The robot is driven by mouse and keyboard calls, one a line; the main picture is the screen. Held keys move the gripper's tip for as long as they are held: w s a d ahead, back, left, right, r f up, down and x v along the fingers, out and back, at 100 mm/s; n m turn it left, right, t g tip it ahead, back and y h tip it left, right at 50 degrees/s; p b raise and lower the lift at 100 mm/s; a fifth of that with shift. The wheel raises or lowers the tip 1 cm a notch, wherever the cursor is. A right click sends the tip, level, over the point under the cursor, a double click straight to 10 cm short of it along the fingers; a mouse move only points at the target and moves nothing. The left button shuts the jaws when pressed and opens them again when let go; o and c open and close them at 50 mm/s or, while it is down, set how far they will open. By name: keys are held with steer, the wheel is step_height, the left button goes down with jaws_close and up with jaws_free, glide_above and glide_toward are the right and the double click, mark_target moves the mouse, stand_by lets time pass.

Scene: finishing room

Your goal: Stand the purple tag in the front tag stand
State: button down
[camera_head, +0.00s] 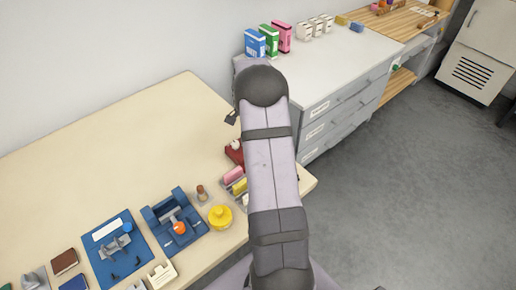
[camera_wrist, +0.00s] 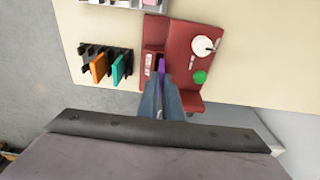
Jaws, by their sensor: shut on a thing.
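The purple tag (camera_wrist: 161,64) is a small purple piece at the tips of my gripper (camera_wrist: 161,80) in the wrist view. My gripper is shut on it, and the fingers hide much of it. The tag shows over the dark slot area of a red fixture (camera_wrist: 184,38); I cannot tell whether it touches it. A black slotted rack (camera_wrist: 90,52), which looks like a tag stand, is left of my gripper. It holds an orange tag (camera_wrist: 98,68) and a teal tag (camera_wrist: 119,68).
The red fixture carries a white round part (camera_wrist: 203,46) and a green knob (camera_wrist: 200,76). A grey tray (camera_wrist: 122,3) lies at the wrist view's top edge. In the head view, a blue fixture (camera_head: 157,215) and a yellow pot (camera_head: 220,217) stand nearby. The cream table (camera_head: 150,120) is clear at the back.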

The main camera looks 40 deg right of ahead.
steer(key=shift+r+p, duration=1.25)
steer(key=shift+r, duration=0.85)
steer(key=s+d+p, duration=0.1)
steer(key=s+p, duration=0.2)
steer(key=s, duration=1.2)
steer(key=shift+s+d+f, duration=0.3)
steer(key=shift+d+f, duration=0.1)
steer(key=shift+f, duration=0.1)
steer(key=shift+f+b, duration=1.9)
steer(key=shift+f, duration=0.9)
steer(key=shift+f+b, duration=0.65)
steer(key=shift+b, duration=0.15)
